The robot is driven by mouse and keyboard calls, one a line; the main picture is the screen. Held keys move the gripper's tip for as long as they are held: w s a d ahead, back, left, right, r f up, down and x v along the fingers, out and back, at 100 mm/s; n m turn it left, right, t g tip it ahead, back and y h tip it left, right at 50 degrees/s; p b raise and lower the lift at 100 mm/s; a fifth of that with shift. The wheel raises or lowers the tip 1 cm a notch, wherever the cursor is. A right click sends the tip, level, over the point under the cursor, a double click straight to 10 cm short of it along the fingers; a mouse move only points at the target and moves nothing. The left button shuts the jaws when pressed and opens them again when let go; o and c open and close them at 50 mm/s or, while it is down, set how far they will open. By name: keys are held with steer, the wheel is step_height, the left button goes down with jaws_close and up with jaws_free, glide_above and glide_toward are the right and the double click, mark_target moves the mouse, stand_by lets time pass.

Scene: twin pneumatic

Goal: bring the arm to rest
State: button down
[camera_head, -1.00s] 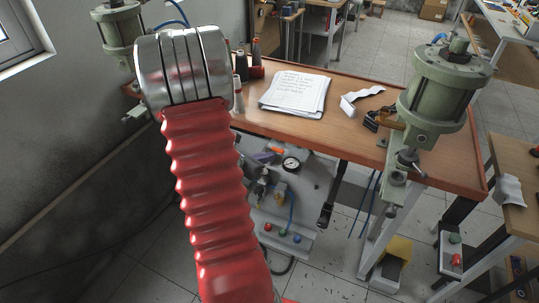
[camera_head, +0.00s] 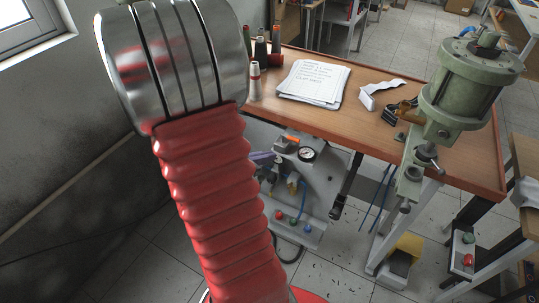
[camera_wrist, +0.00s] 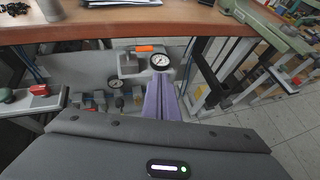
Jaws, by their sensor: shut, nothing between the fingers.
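My gripper (camera_wrist: 160,84) shows in the wrist view as two long purple fingers pressed together, empty, pointing away from the dark grey wrist housing. It is below the bench top, in front of the grey pneumatic panel with its gauge. In the head view my arm rises at the left as a red ribbed sleeve ending in a silver joint. Only a bit of purple, likely my gripper (camera_head: 262,157), shows past the sleeve; the rest is hidden behind it.
The wooden bench (camera_head: 360,125) holds papers (camera_head: 313,83), several dark bottles or spools and a green pneumatic cylinder (camera_head: 468,85) at its right end. The pneumatic panel (camera_head: 325,175) hangs beneath. A yellow pedal (camera_head: 405,250) is on the floor. A wall stands close at the left.

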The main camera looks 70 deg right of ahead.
stand_by(0.8)
steer(key=s+a+f+m+g+y, duration=0.1)
steer(key=s+a+f+m+y, duration=0.15)
steer(key=a+m, duration=0.3)
steer(key=w+a+r+m+t+y, duration=0.2)
steer(key=w+a+m+y, duration=0.3)
steer(key=a, duration=0.4)
steer(key=w+a+r+t+y, duration=0.1)
steer(key=w+a+r+t, duration=0.2)
steer(key=a, duration=0.6)
steer(key=w+a+r+m+t+y, duration=0.1)
steer(key=w+a+r+t, duration=0.3)
steer(key=a+r, duration=0.3)
steer(key=w+a+r+m+t+y, duration=0.1)
steer(key=w+a+r+t, duration=0.2)
steer(key=a+r, duration=0.3)
steer(key=w+a, duration=0.1)
steer(key=a, duration=0.4)
steer(key=shift+w+y, duration=0.15)
steer(key=shift+y, duration=0.2)
